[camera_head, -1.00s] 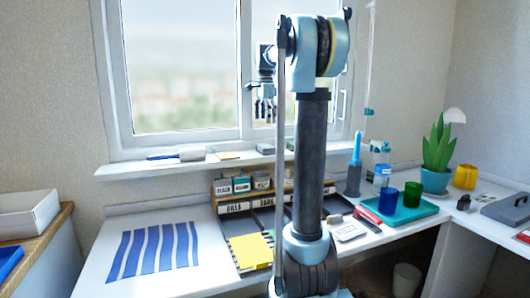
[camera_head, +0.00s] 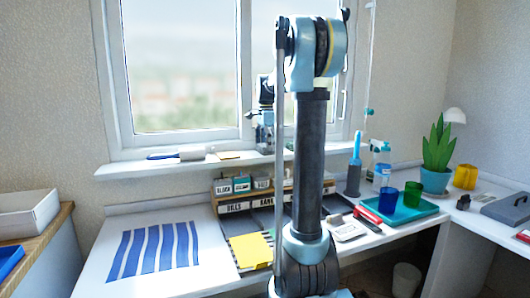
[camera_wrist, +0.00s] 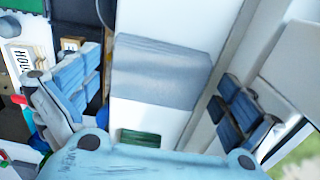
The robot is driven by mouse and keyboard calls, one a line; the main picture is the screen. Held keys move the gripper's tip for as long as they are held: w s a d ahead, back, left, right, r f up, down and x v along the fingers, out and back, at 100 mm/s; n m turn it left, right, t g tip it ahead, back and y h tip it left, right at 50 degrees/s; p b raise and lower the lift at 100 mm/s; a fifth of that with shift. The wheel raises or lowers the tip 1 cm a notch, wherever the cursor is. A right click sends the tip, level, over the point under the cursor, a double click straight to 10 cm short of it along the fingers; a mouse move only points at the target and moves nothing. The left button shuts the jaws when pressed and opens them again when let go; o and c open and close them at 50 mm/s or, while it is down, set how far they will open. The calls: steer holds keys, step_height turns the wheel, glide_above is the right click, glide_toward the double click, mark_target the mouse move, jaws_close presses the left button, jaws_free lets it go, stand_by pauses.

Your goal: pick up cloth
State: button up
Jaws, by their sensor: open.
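A grey-blue folded cloth (camera_wrist: 160,72) lies flat on the white windowsill in the wrist view, with fine fold lines along its far edge. My gripper (camera_wrist: 155,85) is open, one finger on each side of the cloth and apart from it. In the head view my gripper (camera_head: 264,138) is low at the sill, left of my upright arm, and hides most of the cloth there. A blue-and-white striped flat piece (camera_head: 152,250), which also looks like fabric, lies on the desk at the left.
The windowsill (camera_head: 125,168) also holds a grey item (camera_head: 192,155) and a yellowish flat item (camera_head: 228,155). A green item (camera_wrist: 140,138) is close to the cloth. The window pane stands behind the sill. A labelled organizer (camera_head: 238,207) stands below it.

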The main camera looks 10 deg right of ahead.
steer(key=shift+f, duration=0.1)
steer(key=c, duration=1)
steer(key=shift+c, duration=0.2)
steer(key=shift+s+r, duration=0.15)
steer(key=shift+r, duration=0.1)
step_height(320, 180, up, 7)
steer(key=shift+s+f, duration=0.1)
steer(key=s+d, duration=0.2)
steer(key=s, duration=0.7)
steer(key=s+d, duration=0.2)
steer(key=s, duration=0.8)
steer(key=shift+f, duration=0.15)
